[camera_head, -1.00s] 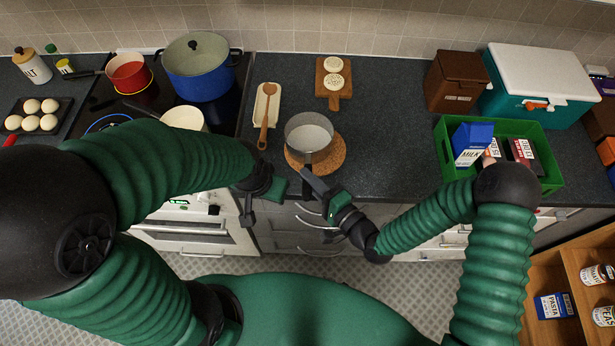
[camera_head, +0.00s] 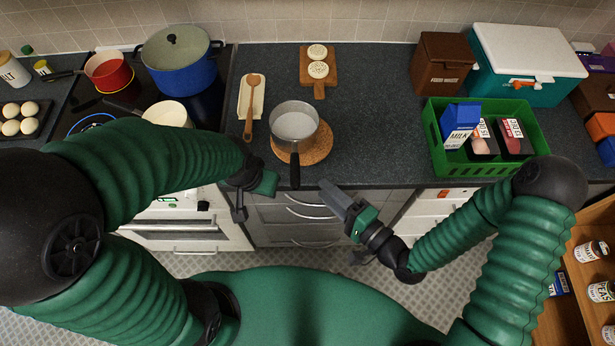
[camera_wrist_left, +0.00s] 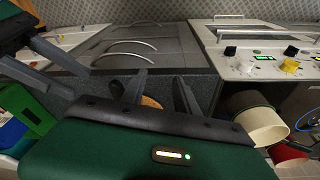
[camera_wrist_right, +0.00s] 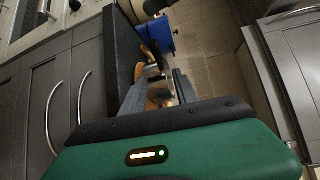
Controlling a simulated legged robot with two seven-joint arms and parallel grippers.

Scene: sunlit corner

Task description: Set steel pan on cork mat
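The steel pan (camera_head: 294,124) sits upright on the round cork mat (camera_head: 318,150) near the counter's front edge. Its base covers the mat's back-left part, and the mat shows at the front and right. The pan's dark handle (camera_head: 295,172) points towards me and reaches the edge. My right gripper (camera_head: 330,192) is just right of the handle, apart from it. In the right wrist view its fingers (camera_wrist_right: 160,85) are spread and empty. My left gripper (camera_head: 240,208) hangs by the front edge, left of the handle. Its fingers (camera_wrist_left: 160,88) are spread with nothing between them.
A spoon rest with a wooden spoon (camera_head: 251,100) lies left of the pan, and a board (camera_head: 318,82) lies behind it. A blue pot (camera_head: 182,70) is on the stove. A green crate (camera_head: 480,165) with cartons stands right. The counter between pan and crate is clear.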

